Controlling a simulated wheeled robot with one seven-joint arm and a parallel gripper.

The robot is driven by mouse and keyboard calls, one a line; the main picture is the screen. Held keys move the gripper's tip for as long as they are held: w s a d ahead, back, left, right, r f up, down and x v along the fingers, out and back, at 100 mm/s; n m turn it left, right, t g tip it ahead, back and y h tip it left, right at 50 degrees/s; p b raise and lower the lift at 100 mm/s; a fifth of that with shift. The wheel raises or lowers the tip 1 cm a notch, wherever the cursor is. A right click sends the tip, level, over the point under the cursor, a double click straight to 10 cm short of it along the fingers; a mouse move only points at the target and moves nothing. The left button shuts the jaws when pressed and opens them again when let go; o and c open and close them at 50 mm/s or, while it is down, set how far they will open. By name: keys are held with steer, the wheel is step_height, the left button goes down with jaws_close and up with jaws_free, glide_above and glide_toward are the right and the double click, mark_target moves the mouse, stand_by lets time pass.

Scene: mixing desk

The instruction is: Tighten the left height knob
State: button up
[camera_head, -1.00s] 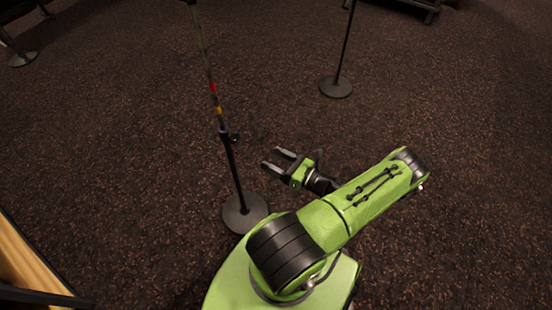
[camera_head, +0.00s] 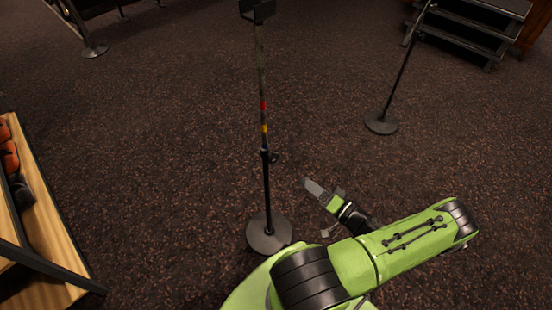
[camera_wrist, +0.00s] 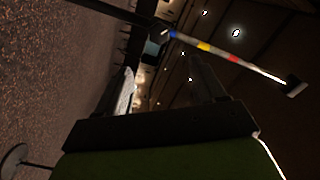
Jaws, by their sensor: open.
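The near stand (camera_head: 265,195) is a thin dark pole on a round black base, with red and yellow bands higher up. Its height knob (camera_head: 276,157) is a small dark piece on the right side of the pole, below the bands. My gripper (camera_head: 326,188) is open and empty, right of the pole and a little lower in the picture than the knob, apart from both. In the wrist view the banded pole (camera_wrist: 235,58) slants beyond my open fingers (camera_wrist: 165,82). A dark knob-like piece (camera_wrist: 154,47) shows there beyond and between the fingertips, poorly lit.
A second stand (camera_head: 382,122) stands farther back on the right. A wooden shelf (camera_head: 45,220) with orange items is at the left edge. Dark steps (camera_head: 475,30) are at the back right. The carpet between the stands is clear.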

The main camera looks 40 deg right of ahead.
mark_target(277, 159)
steer(key=w+n+b, duration=0.1)
steer(key=w+n, duration=0.2)
steer(key=w, duration=0.2)
steer(key=w+n, duration=0.3)
steer(key=w, duration=0.2)
steer(key=w+n+b, duration=0.1)
steer(key=w+n, duration=0.2)
steer(key=w, duration=0.2)
steer(key=shift+w+a+r+b, duration=0.1)
steer(key=shift+w+a+b, duration=0.1)
steer(key=shift+w+b, duration=0.2)
steer(key=c, duration=1)
steer(key=shift+m, duration=0.6)
steer(key=o, duration=1)
